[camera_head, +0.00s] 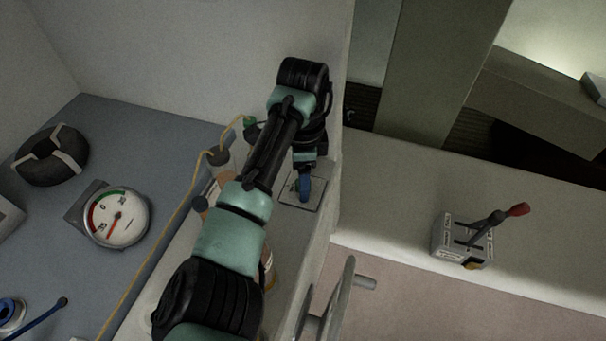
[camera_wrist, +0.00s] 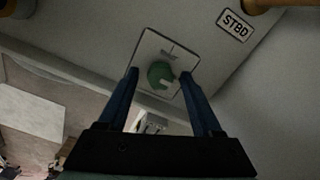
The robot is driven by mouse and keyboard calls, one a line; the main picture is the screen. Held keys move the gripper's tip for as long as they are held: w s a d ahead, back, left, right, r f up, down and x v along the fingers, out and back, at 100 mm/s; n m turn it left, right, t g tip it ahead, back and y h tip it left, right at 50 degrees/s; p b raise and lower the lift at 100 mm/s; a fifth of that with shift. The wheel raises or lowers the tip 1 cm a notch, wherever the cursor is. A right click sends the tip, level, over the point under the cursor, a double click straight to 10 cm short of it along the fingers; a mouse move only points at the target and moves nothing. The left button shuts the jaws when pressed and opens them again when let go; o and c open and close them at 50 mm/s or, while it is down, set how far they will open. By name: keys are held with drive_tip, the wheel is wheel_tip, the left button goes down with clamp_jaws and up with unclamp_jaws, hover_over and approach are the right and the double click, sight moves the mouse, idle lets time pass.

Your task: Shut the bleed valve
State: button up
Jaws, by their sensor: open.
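A green round knob (camera_wrist: 161,74) sits on a pale square plate (camera_wrist: 147,51) in the wrist view, between my gripper's fingertips (camera_wrist: 160,74). My gripper is open, with one blue finger on each side of the knob; contact is not clear. In the head view my gripper (camera_head: 304,187) points down over the plate (camera_head: 317,196), and the arm and fingers hide the knob. A fitting with a blue lever (camera_head: 42,318) stands at the lower left of the head view, cut by the edge. No label names the bleed valve, so I cannot tell which fitting it is.
Bottles with a yellow hose (camera_head: 165,250) stand beside my arm. A red-tipped lever box (camera_head: 461,241) is at right. A STBD label (camera_wrist: 235,25) is near the plate.

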clamp_jaws()
drive_tip(key=shift+n, duration=0.4)
drive_tip(key=n+p, duration=0.2)
drive_tip(key=shift+r+n, duration=0.1)
drive_tip(key=shift+n, duration=0.3)
drive_tip(key=n+p, duration=0.2)
drive_tip(key=n, duration=0.3)
drive_tip(key=n+p, duration=0.2)
drive_tip(key=n, duration=0.3)
drive_tip(key=n+p, duration=0.1)
drive_tip(key=n, duration=0.3)
drive_tip(key=shift+w+n, duration=0.1)
drive_tip(key=shift+n, duration=0.3)
